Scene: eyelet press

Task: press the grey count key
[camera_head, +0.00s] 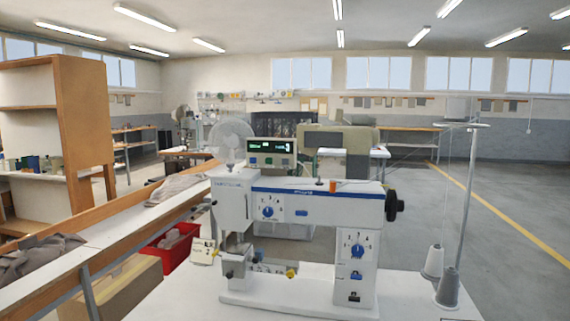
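A control box (271,150) with a lit display (263,146) stands behind the white machine (310,205), just above its top edge. A row of small keys sits under the display, with a green one (253,160) at the left. A paler key (285,162) is at the right end of the row. The keys are too small to tell surely which is the grey count key. Neither of my grippers is in view.
The machine stands on a white table (400,295) with thread cones (448,288) on a stand at its right. A fan (231,138) is left of the control box. A red bin (177,243) and a long bench (110,232) lie at the left. Open floor (510,190) lies at the right.

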